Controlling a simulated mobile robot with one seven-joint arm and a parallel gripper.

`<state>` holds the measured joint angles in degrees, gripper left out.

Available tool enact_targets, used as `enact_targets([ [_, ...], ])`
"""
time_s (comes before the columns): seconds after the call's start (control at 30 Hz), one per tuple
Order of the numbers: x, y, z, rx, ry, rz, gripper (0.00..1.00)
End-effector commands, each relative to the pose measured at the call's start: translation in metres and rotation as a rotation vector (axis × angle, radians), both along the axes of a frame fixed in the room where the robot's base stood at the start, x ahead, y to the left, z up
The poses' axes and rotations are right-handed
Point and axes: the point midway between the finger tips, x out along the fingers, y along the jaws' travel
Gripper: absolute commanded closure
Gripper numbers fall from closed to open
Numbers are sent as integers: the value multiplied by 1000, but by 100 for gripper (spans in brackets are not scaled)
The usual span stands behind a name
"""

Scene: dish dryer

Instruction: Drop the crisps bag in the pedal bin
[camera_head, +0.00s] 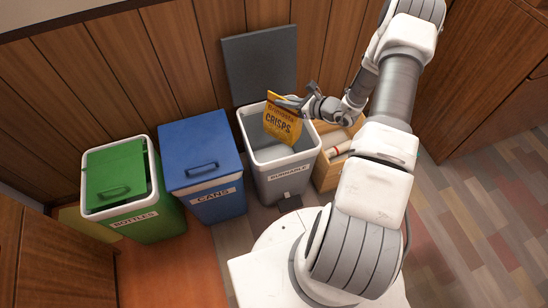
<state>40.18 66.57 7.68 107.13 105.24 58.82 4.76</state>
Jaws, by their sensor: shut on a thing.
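A yellow crisps bag (281,121) with dark lettering hangs from my gripper (290,102), which is shut on its upper right part. The bag is over the open mouth of the grey pedal bin (285,178), and its lower edge appears at about rim height. I cannot tell how far it dips inside. The bin's dark lid (260,64) stands raised behind the mouth, against the wood panelling. A label and a dark pedal (289,203) show on the bin's front. The fingertips are small and partly hidden by the bag.
Left of the pedal bin stand a blue bin (203,165) labelled CANS and a green bin (128,190) labelled BOTTLES, both lidded. A wooden crate (327,174) with pale items sits to the right, partly behind my arm. Open floor lies at the right.

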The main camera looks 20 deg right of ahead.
Motion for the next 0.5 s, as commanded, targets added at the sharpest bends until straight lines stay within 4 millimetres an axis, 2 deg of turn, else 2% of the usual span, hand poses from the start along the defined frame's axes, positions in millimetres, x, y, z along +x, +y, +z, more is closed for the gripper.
enact_targets([
  [0.03,0,0,-10,1,-1,0,100],
  [0.13,1,0,-17,0,-1,0,100],
  [0.47,1,0,-19,0,-2,0,100],
  [0.5,1,0,-19,0,-2,0,84],
])
